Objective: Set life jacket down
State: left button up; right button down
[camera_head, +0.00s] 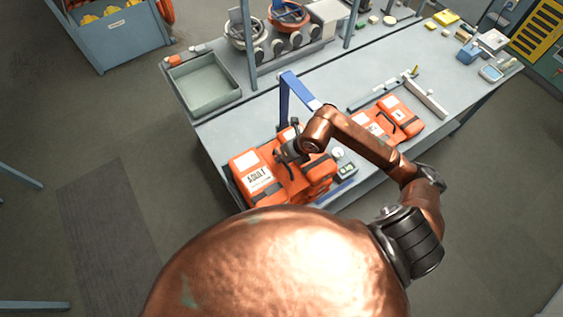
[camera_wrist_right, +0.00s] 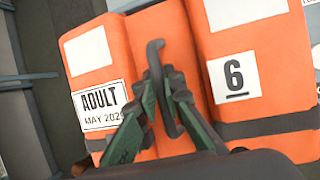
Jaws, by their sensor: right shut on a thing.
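An orange life jacket (camera_head: 265,183) labelled ADULT is at the near left end of the grey workbench, partly hidden by my right arm. In the right wrist view the life jacket (camera_wrist_right: 185,75) fills the picture, with a white ADULT label and a white label with a 6. My right gripper (camera_head: 291,150) is over the jacket. Its green fingers (camera_wrist_right: 165,92) are closed together on the jacket's dark strap loop (camera_wrist_right: 156,52). Whether the jacket touches the bench is hidden. My left gripper is not in view.
A second orange life jacket (camera_head: 395,120) lies farther right on the workbench (camera_head: 235,133). A grey tray (camera_head: 205,85) is at the back left. A blue frame (camera_head: 284,98) stands just behind the held jacket. A small gauge device (camera_head: 346,171) is to its right.

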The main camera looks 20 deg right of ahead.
jog(key=shift+f, duration=0.75)
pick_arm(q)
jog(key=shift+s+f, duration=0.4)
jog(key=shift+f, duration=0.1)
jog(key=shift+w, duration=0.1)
pick_arm(e)
jog(key=shift+w, duration=0.1)
jog(key=shift+f+b, duration=0.15)
jog(key=shift+b, duration=0.2)
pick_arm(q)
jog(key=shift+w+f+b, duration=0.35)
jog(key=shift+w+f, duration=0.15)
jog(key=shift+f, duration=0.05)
pick_arm(e)
jog(key=shift+f, duration=0.35)
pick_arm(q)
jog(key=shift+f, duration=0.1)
pick_arm(e)
jog(key=shift+f, duration=0.1)
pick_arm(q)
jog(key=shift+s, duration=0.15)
pick_arm(e)
jog(key=c, duration=2)
grip_release()
jog(key=shift+c, duration=0.2)
